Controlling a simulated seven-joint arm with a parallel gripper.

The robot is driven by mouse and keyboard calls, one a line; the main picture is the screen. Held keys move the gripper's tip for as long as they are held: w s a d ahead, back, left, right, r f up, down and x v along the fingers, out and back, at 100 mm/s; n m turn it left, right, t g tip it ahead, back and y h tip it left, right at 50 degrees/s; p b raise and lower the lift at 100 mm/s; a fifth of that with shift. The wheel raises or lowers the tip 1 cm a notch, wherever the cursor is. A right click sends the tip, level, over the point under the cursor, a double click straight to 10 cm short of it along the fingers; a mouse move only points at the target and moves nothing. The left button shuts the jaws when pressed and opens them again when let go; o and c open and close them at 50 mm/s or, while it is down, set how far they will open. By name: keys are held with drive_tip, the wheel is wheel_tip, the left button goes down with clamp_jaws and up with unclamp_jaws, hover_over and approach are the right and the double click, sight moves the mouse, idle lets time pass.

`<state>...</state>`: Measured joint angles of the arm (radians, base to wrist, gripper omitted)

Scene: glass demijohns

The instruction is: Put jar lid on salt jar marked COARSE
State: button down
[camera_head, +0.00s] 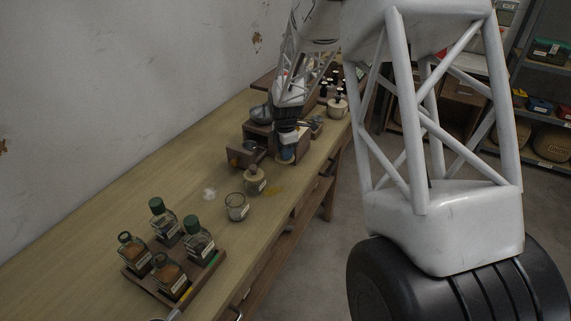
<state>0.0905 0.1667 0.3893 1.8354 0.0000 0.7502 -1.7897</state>
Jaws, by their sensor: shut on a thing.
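My gripper (287,146) is at the middle of the bench, pointing down. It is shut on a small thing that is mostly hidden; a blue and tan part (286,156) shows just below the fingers. I cannot tell for sure whether this is the jar lid. Another pale labelled jar (337,108) stands farther back. The labels are too small to read, so I cannot tell which is COARSE.
A wooden tray (213,269) holds several square bottles at the near end. A small dark wooden box (243,155) stands left of my gripper. Several small dark bottles stand at the far end. Bare bench (110,215) lies along the wall.

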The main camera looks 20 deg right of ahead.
drive_tip(key=shift+w+a+r+m, duration=0.25)
drive_tip(key=shift+w+r+m, duration=0.3)
drive_tip(key=shift+m, duration=0.05)
drive_tip(key=shift+w+a+r+m, duration=1.65)
drive_tip(key=shift+w+r+m, duration=0.4)
drive_tip(key=shift+r+m, duration=1.4)
drive_tip(key=shift+w+a+r+m, duration=1.6)
drive_tip(key=shift+w+r+m, duration=0.45)
drive_tip(key=shift+r+m, duration=1.35)
drive_tip(key=s+a+f+n, duration=0.4)
drive_tip(key=s+a+n, duration=0.2)
drive_tip(key=s, duration=0.5)
drive_tip(key=s+a+f+n, duration=0.3)
drive_tip(key=s+a+n, duration=0.3)
drive_tip(key=s+n, duration=0.3)
drive_tip(key=s, duration=0.2)
drive_tip(key=shift+s+a+f, duration=0.35)
drive_tip(key=shift+s+a, duration=0.05)
drive_tip(key=shift+f, duration=0.1)
drive_tip(key=shift+f, duration=2.95)
